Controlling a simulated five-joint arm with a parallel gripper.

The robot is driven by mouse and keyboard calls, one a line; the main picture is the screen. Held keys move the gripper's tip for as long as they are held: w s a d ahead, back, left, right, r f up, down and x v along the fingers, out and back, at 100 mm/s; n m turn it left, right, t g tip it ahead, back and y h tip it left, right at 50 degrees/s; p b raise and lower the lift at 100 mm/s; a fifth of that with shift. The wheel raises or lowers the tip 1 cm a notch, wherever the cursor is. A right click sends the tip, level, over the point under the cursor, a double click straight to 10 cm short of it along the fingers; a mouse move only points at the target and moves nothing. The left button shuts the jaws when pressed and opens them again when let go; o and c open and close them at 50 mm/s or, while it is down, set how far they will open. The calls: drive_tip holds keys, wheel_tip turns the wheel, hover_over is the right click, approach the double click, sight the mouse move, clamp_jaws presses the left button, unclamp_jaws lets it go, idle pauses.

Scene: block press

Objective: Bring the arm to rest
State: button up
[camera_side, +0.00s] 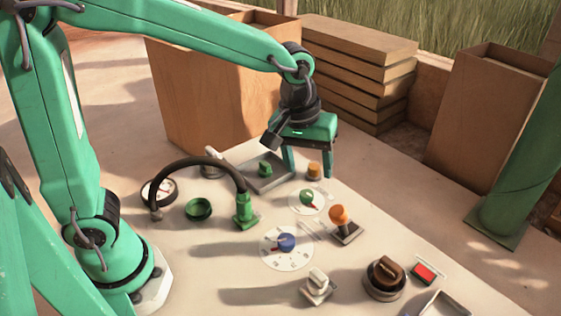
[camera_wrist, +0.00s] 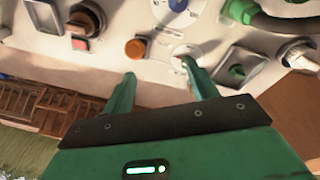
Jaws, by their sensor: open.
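My gripper (camera_side: 308,174) hangs over the far side of the pale panel (camera_side: 225,263), with its two green fingers pointing down. The fingers are apart with nothing between them. In the side view they show around the orange button (camera_side: 314,170); the height above the panel is hard to tell. In the wrist view my gripper (camera_wrist: 160,67) also shows open. My arm reaches out from the left.
A grey tray with a green block (camera_side: 265,168) sits left of the gripper. A black hose (camera_side: 200,161) arches over the panel. An orange-topped lever (camera_side: 339,215) and a blue-knobbed dial (camera_side: 286,242) stand nearer. Wooden boxes (camera_side: 487,110) and stacked planks (camera_side: 350,75) stand behind.

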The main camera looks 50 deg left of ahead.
drive_tip(key=s+a+r+m+t, duration=0.3)
drive_tip(key=s+a+r+m, duration=0.1)
drive_tip(key=s+a, duration=0.9)
drive_tip(key=shift+s+r+m+t+y, duration=0.2)
drive_tip(key=shift+s+m+t+y, duration=0.15)
drive_tip(key=shift+s+m, duration=0.45)
drive_tip(key=shift+a, duration=0.1)
idle(0.7)
